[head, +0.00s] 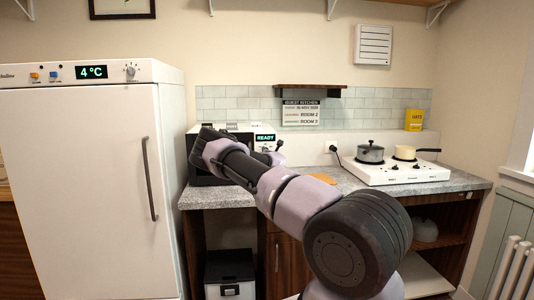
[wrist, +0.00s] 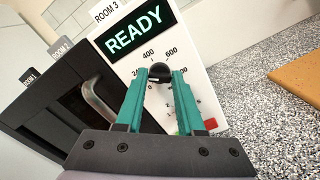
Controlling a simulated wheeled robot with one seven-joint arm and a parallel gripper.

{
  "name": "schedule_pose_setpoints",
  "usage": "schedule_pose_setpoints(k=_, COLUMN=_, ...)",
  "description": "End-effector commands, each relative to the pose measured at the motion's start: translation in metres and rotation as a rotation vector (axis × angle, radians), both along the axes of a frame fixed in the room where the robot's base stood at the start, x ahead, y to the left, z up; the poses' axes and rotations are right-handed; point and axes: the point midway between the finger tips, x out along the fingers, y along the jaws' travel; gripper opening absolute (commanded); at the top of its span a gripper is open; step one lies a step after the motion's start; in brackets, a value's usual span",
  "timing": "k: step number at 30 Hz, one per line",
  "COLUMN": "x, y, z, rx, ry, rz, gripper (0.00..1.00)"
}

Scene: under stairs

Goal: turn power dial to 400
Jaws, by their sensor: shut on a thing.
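The power dial (wrist: 160,70) is a small black knob on the white control panel (wrist: 183,48) of a microwave. The numbers 400 and 600 are printed above it; 400 is to its upper left. My gripper (wrist: 159,79) has its two teal fingers closed on either side of the dial. I cannot tell clearly which number the dial's mark points at. The display (wrist: 140,32) above the dial reads READY. In the head view the microwave display (head: 265,137) shows just past my arm, which hides the dial and fingertips.
A dark microwave door with a metal handle (wrist: 98,103) is left of the panel. A red button (wrist: 210,123) sits below the dial. The grey speckled counter (head: 342,182) has a hob (head: 400,173) with two pans at right. A white fridge (head: 80,190) stands left.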

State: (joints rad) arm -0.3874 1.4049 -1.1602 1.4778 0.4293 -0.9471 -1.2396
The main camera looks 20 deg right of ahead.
Motion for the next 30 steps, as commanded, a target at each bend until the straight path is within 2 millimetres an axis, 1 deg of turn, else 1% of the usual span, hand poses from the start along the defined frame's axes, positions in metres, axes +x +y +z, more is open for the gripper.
schedule_pose_setpoints(k=18, x=-0.0008, y=-0.0012, z=-0.0034, rx=0.560, ry=-0.159, rz=-0.001, gripper=0.00)
schedule_pose_setpoints(k=24, x=-0.0008, y=-0.0014, z=-0.0038, rx=0.710, ry=-0.201, rz=0.000, gripper=0.00)
schedule_pose_setpoints(k=30, x=-0.0007, y=-0.0009, z=-0.0048, rx=0.819, ry=-0.231, rz=0.001, gripper=0.00)
